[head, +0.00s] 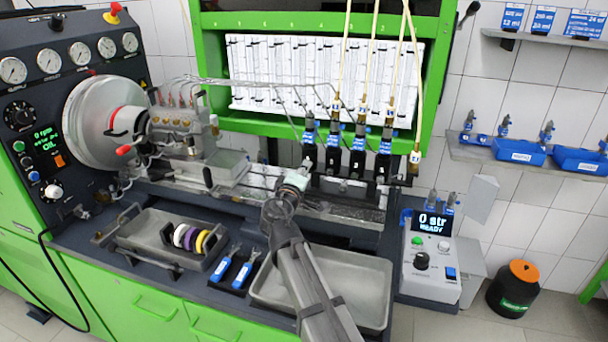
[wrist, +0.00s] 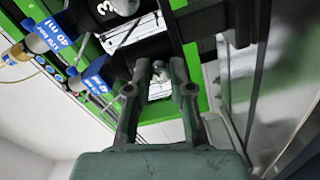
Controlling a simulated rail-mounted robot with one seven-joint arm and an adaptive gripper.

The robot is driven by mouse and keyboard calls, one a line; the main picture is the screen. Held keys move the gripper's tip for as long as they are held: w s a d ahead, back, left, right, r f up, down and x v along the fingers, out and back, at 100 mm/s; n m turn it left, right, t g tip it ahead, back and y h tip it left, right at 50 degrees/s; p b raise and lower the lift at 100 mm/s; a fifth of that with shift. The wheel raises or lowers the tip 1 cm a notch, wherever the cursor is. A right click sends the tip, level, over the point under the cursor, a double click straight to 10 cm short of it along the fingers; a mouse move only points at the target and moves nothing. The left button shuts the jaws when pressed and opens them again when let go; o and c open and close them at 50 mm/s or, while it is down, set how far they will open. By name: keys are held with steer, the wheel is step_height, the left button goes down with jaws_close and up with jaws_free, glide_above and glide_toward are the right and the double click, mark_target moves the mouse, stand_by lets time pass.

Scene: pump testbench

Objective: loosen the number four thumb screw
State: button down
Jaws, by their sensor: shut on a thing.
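My gripper (head: 299,174) is low in front of the leftmost of several black injector holders (head: 309,158) in the head view. In the wrist view my gripper's (wrist: 160,70) two fingers close around a small grey piece, which looks like the thumb screw (wrist: 160,77). Most of the screw is hidden between the fingers. A black holder marked 3 (wrist: 118,8) shows at the top left of the wrist view, beside the gripped place. The number of the holder at my fingers is not visible.
Injectors with blue labels (head: 333,142) stand close to the right of my gripper. A grey metal tray (head: 376,312) lies below my arm. A metal pump block (head: 185,130) is at the left. The control box (head: 430,265) stands at the right.

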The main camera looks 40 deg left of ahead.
steer(key=n+p, duration=0.1)
steer(key=n, duration=0.5)
steer(key=shift+r, duration=0.1)
steer(key=n+p, duration=0.1)
steer(key=n, duration=0.2)
steer(key=shift+n, duration=0.4)
steer(key=shift+n+p, duration=0.85)
steer(key=shift+n, duration=0.45)
steer(key=c, duration=1)
jaws_free()
steer(key=shift+h, duration=0.3)
